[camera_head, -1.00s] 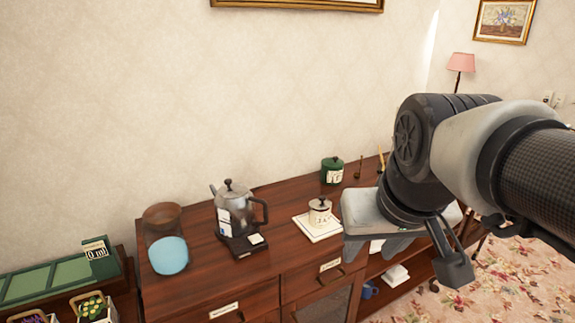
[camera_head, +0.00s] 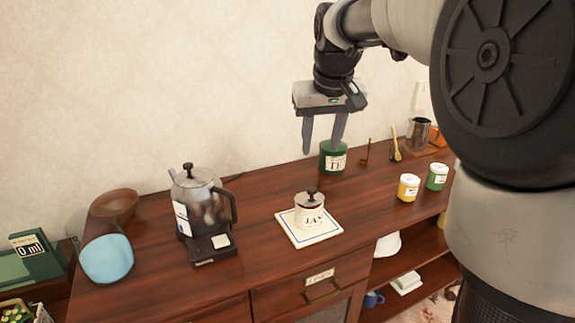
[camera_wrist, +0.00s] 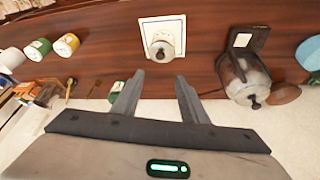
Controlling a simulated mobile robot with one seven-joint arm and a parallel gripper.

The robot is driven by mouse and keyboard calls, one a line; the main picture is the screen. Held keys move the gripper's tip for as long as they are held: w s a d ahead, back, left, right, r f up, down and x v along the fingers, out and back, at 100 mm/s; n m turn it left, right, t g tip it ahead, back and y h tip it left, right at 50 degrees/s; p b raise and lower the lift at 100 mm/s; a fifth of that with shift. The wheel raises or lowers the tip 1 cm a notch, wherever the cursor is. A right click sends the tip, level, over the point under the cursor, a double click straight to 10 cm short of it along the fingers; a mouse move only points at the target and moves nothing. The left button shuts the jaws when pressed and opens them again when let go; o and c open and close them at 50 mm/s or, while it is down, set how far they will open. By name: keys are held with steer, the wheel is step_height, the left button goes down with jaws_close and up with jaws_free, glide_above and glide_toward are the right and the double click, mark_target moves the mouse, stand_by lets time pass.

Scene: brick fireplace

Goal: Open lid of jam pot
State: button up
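The jam pot (camera_head: 309,214) is a small white pot with lettering, standing upright on a white square tile (camera_head: 331,233) on the sideboard. Its lid (camera_head: 311,197) is grey with a dark knob and sits on the pot. In the wrist view the jam pot (camera_wrist: 161,46) appears beyond the fingertips, near the top centre. My gripper (camera_head: 321,150) is open and empty, pointing down behind and above the pot. The wrist view also shows its two fingers (camera_wrist: 158,80) spread apart. One finger partly covers the green tin (camera_head: 332,163) in the head view.
A kettle on a base (camera_head: 203,205) stands left of the pot. A blue bowl (camera_head: 107,259) and a brown bowl (camera_head: 114,205) are farther left. Yellow (camera_head: 408,188) and green (camera_head: 437,177) jars stand to the right. The sideboard top (camera_head: 262,240) around the tile is clear.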

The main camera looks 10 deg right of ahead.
mark_target(312, 190)
steer(key=b+x, duration=0.2)
steer(key=x, duration=1.4)
steer(key=shift+f, duration=0.4)
jaws_close()
